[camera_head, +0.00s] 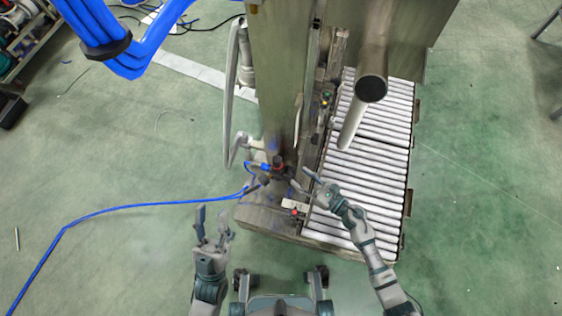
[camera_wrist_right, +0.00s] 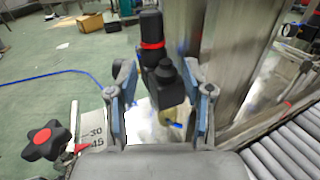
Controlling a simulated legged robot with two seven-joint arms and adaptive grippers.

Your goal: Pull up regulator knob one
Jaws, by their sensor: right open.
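The regulator (camera_head: 278,167) is a small dark device with a red part, mounted near the foot of the metal column. In the right wrist view its black upright knob (camera_wrist_right: 152,28) has a red ring, above a black body (camera_wrist_right: 166,82). My right gripper (camera_head: 301,180) is open, just right of the regulator in the head view. In the right wrist view the regulator shows between and beyond the two fingers, and I see no grip on it. My left gripper (camera_head: 212,226) is open and empty over the floor, left of the machine.
A metal column (camera_head: 275,90) rises behind the regulator. A roller conveyor (camera_head: 345,205) lies to the right. A blue hose (camera_head: 130,207) crosses the open green floor.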

